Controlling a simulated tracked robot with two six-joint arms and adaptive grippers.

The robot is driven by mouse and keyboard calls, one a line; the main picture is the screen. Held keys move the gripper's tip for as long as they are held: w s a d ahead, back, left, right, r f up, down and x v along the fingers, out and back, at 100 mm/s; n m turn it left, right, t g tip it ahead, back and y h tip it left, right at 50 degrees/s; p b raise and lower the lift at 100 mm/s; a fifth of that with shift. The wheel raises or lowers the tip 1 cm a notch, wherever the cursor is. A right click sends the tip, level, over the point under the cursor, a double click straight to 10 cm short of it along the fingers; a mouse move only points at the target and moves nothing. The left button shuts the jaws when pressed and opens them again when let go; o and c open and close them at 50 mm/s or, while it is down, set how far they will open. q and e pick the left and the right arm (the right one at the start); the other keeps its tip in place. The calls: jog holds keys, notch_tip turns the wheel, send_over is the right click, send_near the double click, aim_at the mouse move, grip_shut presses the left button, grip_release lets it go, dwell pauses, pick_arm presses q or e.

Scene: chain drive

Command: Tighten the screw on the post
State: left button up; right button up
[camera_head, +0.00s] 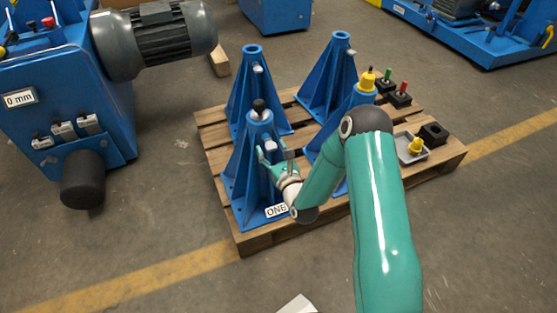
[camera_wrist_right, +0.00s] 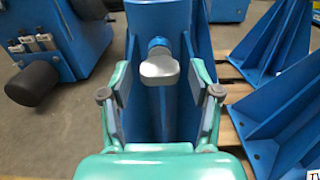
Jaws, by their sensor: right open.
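The front-left blue post (camera_head: 258,172) bears the label ONE (camera_head: 277,211) and stands upright on the pallet. Its grey flat-headed screw (camera_head: 271,146) sticks out near the top. In the right wrist view the screw (camera_wrist_right: 158,69) sits on the post (camera_wrist_right: 160,20), its flat head facing me. My right gripper (camera_head: 277,160) is open in front of this post. In the right wrist view its two fingers stand left and right of the screw head, with clear gaps on both sides. My left gripper is not in view.
Other blue posts (camera_head: 327,75) stand behind and to the right on the wooden pallet (camera_head: 235,222). A grey tray (camera_head: 411,153) holds a yellow part (camera_head: 416,146). Black blocks (camera_head: 399,99) sit at the pallet's right. A blue machine (camera_head: 70,75) with a motor stands at left.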

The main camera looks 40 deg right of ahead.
jog(key=v, duration=1.1)
jog(key=shift+s, duration=0.35)
jog(key=shift+a+f, duration=0.1)
jog(key=shift+a, duration=0.05)
jog(key=w+a+r+n+y, duration=0.2)
jog(key=w+a, duration=0.1)
jog(key=a, duration=0.4)
jog(key=s+a+f+n+g+y, duration=0.2)
jog(key=a+f+n+g+y, duration=0.35)
jog(key=a+f+n, duration=0.55)
jog(key=s+a+f+n+g, duration=0.1)
jog(key=s+f+n+g, duration=0.3)
jog(key=s+n+g, duration=0.55)
jog(key=s+a+f+n+g, duration=0.2)
jog(key=s+f+n, duration=0.4)
jog(key=n, duration=0.9)
notch_tip(320, 180, up, 35)
jog(key=s+p, duration=0.1)
jog(key=p, duration=3.3)
jog(key=shift+s+m, duration=0.2)
jog(key=shift+m, duration=0.15)
